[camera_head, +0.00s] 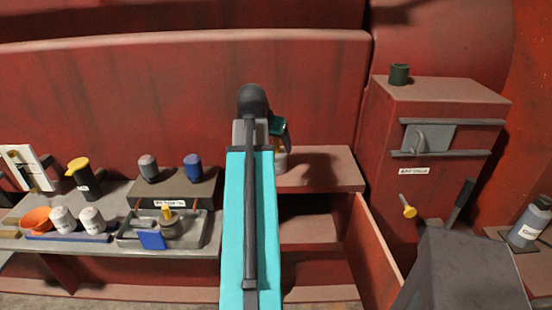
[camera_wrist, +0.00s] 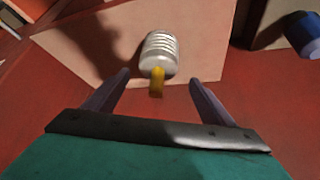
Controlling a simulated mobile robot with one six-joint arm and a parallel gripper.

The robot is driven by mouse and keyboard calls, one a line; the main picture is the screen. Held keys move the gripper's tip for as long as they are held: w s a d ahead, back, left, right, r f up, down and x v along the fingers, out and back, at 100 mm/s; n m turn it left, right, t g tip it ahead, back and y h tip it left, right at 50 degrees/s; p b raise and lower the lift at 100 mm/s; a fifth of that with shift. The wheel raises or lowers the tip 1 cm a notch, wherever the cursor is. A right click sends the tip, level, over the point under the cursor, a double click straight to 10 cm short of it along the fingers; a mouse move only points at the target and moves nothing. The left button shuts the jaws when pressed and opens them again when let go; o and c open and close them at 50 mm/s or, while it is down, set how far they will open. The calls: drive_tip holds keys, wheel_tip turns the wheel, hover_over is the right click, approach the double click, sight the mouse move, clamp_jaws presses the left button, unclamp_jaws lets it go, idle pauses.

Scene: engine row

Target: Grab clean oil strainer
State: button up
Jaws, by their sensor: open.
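A pale metal strainer (camera_wrist: 159,52) with ribbed sides and a yellow handle stands on a reddish shelf top in the wrist view. My gripper (camera_wrist: 159,78) is open, with a finger on either side of the yellow handle and visible gaps on both sides. The ribbed body lies just beyond the fingertips. A second, darker strainer-like piece (camera_head: 171,229) with a yellow handle sits in a grey tray (camera_head: 128,240) at the left.
A blue-topped container (camera_head: 193,168) and a grey one (camera_head: 148,168) stand on a dark labelled box left of my arm. An orange bowl (camera_head: 36,220) and white canisters are farther left. A red cabinet (camera_head: 440,100) rises at right. The shelf top (camera_head: 325,172) right of my gripper is clear.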

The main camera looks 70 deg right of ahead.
sight(274, 139)
drive_tip(key=shift+d+f, duration=0.1)
drive_tip(key=shift+f, duration=0.05)
drive_tip(key=shift+p+x, duration=1.1)
drive_tip(key=shift+x, duration=1.35)
drive_tip(key=c, duration=1.3)
drive_tip(key=shift+c, duration=0.2)
drive_tip(key=shift+r+b, duration=0.85)
drive_tip(key=shift+r, duration=0.9)
drive_tip(key=s+a+r+b, duration=0.1)
drive_tip(key=s+a+b, duration=0.1)
drive_tip(key=a+b, duration=0.8)
drive_tip(key=shift+a+r, duration=0.35)
drive_tip(key=shift+a, duration=2.5)
